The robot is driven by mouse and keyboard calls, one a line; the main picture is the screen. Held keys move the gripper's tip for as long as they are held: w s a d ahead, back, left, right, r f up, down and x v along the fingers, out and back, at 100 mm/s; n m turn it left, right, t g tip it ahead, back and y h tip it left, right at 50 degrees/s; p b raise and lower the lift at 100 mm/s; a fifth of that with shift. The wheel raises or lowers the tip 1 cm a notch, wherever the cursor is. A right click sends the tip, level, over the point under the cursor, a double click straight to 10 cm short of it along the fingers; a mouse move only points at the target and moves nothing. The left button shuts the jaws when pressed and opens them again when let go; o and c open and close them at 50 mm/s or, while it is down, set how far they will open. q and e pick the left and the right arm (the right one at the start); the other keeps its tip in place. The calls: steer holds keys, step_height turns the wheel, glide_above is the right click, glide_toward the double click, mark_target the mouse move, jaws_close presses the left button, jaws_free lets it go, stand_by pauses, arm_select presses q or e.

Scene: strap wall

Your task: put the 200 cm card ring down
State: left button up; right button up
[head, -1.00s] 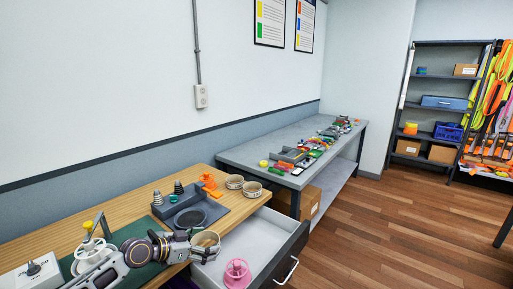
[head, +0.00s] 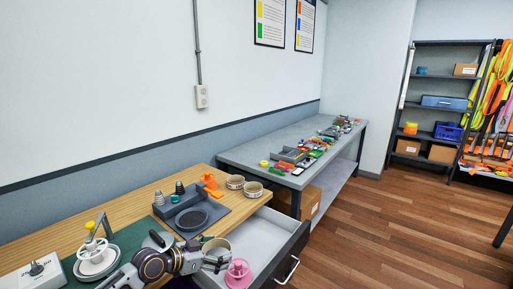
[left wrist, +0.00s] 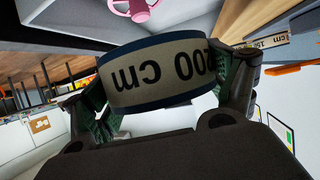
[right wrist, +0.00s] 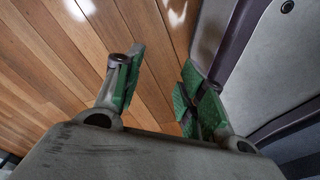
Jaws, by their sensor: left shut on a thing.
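The 200 cm card ring (head: 217,244) is a pale band with dark blue edges. In the left wrist view the ring (left wrist: 152,76) shows its printed "200 cm" upside down. My left gripper (head: 216,262) is shut on it, with a green-padded finger at each side. In the head view they appear at the desk's right edge, in front of the open drawer (head: 262,236). My right gripper (right wrist: 160,85) shows only in the right wrist view, open and empty, with wooden floor behind it.
A pink spool (head: 238,274) is in the drawer, close to the held ring. Two similar pale rings, one (head: 235,182) and another (head: 253,191), sit at the desk's far right corner. A grey tray (head: 221,205) with a dark disc (head: 192,218) is on the wooden desk (head: 135,212).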

arm_select(q)
steer(key=shift+s+d+f+n+t+y+p, duration=0.3)
steer(key=shift+s+n+t+y, duration=0.2)
steer(key=shift+s+n+y, duration=0.3)
steer(key=shift+s+d+f+n+t+y+p, duration=0.3)
steer(key=shift+s+n+t+y, duration=0.25)
steer(key=shift+s+n, duration=0.35)
steer(key=shift+s+d+f+n+t+y+p, duration=0.15)
steer(key=shift+s+f+n+t+y+p, duration=0.2)
steer(key=shift+s+n+y, duration=0.5)
steer(key=s+a+f+n+y, duration=0.1)
steer(key=a, duration=0.2)
steer(key=s+a+f+n+t+y, duration=0.1)
steer(key=s+a+y, duration=0.1)
steer(key=a, duration=0.1)
steer(key=s+a+f+n+y, duration=0.1)
steer(key=s+a+n, duration=0.1)
steer(key=shift+s+a+y+p, duration=0.15)
steer(key=shift+a+y+p, duration=0.2)
steer(key=shift+a+y, duration=0.05)
steer(key=shift+s+a+f+n, duration=0.25)
steer(key=shift+s+a, duration=0.15)
steer(key=shift+a, duration=0.2)
arm_select(e)
steer(key=shift+g, duration=0.3)
steer(key=s, duration=0.1)
steer(key=s+d, duration=0.1)
steer(key=s, duration=0.1)
steer(key=s+d+r, duration=0.1)
steer(key=shift+s, duration=0.3)
